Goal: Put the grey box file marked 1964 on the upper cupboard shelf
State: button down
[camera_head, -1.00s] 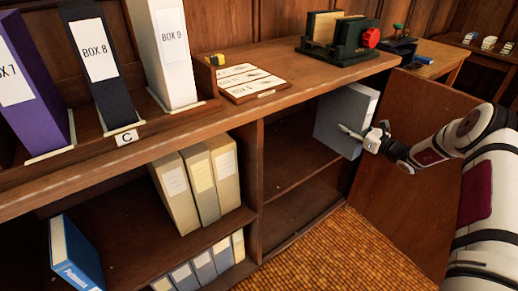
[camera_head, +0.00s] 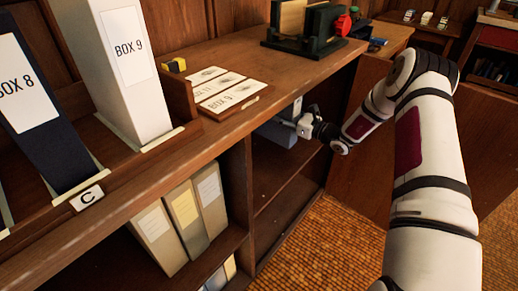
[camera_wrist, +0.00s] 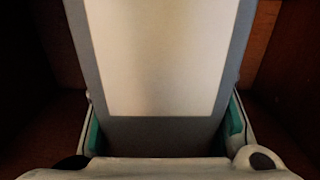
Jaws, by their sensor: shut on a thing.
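The grey box file (camera_head: 276,133) is inside the open cupboard, under the wooden top and over the upper shelf (camera_head: 272,182). My gripper (camera_head: 303,125) is shut on it from the front right. In the wrist view the box file (camera_wrist: 160,60) stands between my two fingers (camera_wrist: 165,118), its large pale label facing me. The teal pads press its sides. I cannot read any mark on the label. The worktop hides the box's upper part in the head view, and I cannot tell if its base touches the shelf.
The wooden worktop (camera_head: 285,70) overhangs the cupboard. An upright divider (camera_head: 237,172) separates it from a bay of beige files (camera_head: 183,218). The open door (camera_head: 360,180) is at right. Card plates (camera_head: 222,92) and a green stand (camera_head: 303,38) are on top.

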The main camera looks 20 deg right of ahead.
jog(key=s+a+b, duration=0.2)
jog(key=s+a, duration=0.5)
jog(key=a, duration=0.3)
notch_tip(320, 180, down, 7)
jog(key=b, duration=0.3)
jog(key=shift+s, duration=0.2)
jog(key=shift+r, duration=0.15)
jog(key=shift+f, duration=0.2)
jog(key=c, duration=0.8)
grip_release()
jog(key=shift+f, duration=0.1)
jog(key=shift+o, duration=0.2)
